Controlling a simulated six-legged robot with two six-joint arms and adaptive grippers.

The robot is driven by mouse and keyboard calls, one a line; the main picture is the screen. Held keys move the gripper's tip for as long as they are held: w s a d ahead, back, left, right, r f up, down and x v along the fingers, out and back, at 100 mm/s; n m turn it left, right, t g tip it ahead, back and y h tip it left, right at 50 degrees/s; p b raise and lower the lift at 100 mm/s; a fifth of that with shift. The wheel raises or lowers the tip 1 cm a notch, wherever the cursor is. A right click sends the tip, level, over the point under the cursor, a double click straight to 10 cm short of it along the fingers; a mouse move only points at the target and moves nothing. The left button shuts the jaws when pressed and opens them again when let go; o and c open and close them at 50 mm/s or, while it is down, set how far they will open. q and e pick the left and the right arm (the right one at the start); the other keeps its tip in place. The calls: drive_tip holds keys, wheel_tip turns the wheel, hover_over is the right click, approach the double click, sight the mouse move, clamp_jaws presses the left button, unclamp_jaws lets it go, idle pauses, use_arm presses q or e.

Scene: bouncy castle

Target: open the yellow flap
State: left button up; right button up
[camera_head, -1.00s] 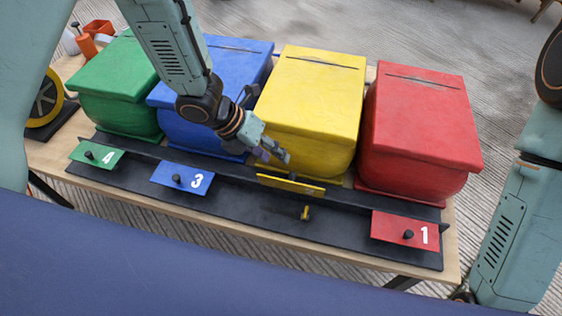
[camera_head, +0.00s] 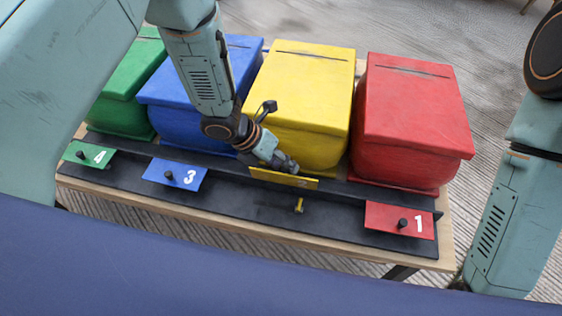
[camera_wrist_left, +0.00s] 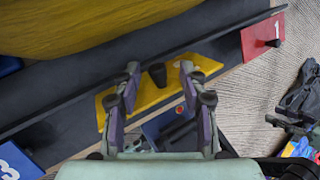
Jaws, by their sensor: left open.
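The yellow flap (camera_head: 265,175) is in front of the yellow box, on the black board. It shows as a narrow strip and looks tipped up, while the other flaps lie flatter. It also shows in the left wrist view (camera_wrist_left: 195,66), with a black knob (camera_wrist_left: 157,73) on it. My left gripper (camera_head: 291,167) is at the flap's far edge. In the left wrist view its open fingers (camera_wrist_left: 160,68) are on either side of the knob; I cannot tell whether they touch it. A small yellow peg (camera_head: 298,205) stands on the board just in front. My right gripper is out of view.
Green (camera_head: 122,105), blue (camera_head: 180,117), yellow (camera_head: 300,95) and red (camera_head: 412,120) boxes stand behind the black board (camera_head: 335,226). Flaps marked 4 (camera_head: 88,154), 3 (camera_head: 174,174) and red 1 (camera_head: 385,215) flank the yellow one. Dark clutter (camera_wrist_left: 300,95) lies on the floor.

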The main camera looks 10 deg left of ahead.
use_arm(q)
drive_tip(key=shift+w+a+f, duration=0.1)
drive_tip(key=shift+w+a, duration=0.05)
drive_tip(key=shift+w, duration=0.05)
drive_tip(key=shift+s, duration=0.15)
drive_tip(key=c, duration=0.5)
clamp_jaws()
